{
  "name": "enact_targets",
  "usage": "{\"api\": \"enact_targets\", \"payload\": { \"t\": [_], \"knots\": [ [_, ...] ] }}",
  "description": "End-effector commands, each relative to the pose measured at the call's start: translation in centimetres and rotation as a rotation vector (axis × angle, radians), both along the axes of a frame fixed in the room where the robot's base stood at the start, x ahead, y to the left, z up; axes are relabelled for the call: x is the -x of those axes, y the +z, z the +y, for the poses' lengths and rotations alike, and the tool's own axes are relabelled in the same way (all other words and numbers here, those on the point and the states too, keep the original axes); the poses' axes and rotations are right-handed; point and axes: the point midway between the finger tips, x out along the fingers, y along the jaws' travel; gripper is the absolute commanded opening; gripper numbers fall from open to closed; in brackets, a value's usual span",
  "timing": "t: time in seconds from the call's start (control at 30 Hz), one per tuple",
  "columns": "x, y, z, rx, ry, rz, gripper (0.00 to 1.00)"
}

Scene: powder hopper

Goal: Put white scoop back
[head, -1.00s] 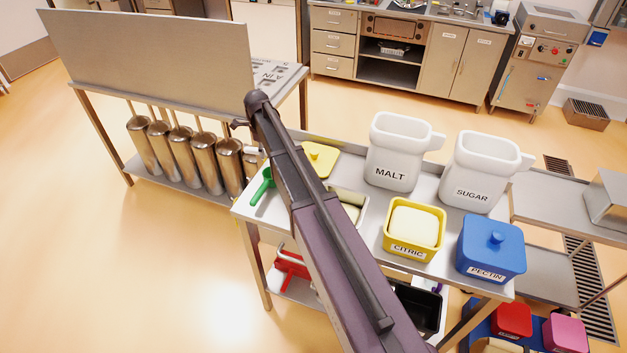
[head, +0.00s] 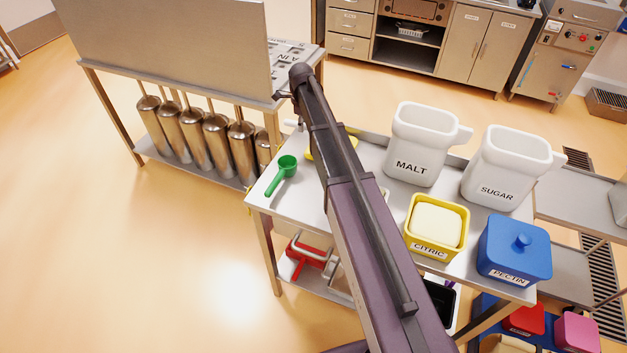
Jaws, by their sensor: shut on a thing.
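My arm (head: 345,200) reaches up across the middle of the head view. Its bend shows at the top, with a small dark part of it sticking out to the left. My gripper's fingers are hidden behind the arm. A small white piece (head: 289,123) pokes out left of the arm above the table's back corner; I cannot tell whether it is part of the white scoop. No whole white scoop is visible. A green scoop (head: 284,172) lies on the left of the steel table (head: 300,205).
On the table stand the white MALT (head: 412,150) and SUGAR (head: 500,170) jugs, the open yellow CITRIC tub (head: 424,248) and the lidded blue PECTIN tub (head: 513,255). A yellow lid (head: 309,150) is partly hidden by my arm. A panelled stand (head: 165,45) with steel cylinders is behind left.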

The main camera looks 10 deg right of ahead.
Motion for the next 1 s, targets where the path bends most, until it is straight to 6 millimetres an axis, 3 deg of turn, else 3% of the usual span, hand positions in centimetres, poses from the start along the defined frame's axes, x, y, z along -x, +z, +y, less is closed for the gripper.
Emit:
{"api": "enact_targets", "payload": {
  "t": [0.17,0.37,0.8,1.0],
  "knots": [
    [0.7,0.0,0.1,0.0,-0.001,0.0,0.0],
    [4.1,0.1,0.2,0.0,-0.011,0.0,0.0],
    [18.5,0.2,0.6,0.0,-0.054,-0.001,0.0],
    [23.0,0.2,0.7,0.0,-0.07,-0.001,0.0]
  ]
}}
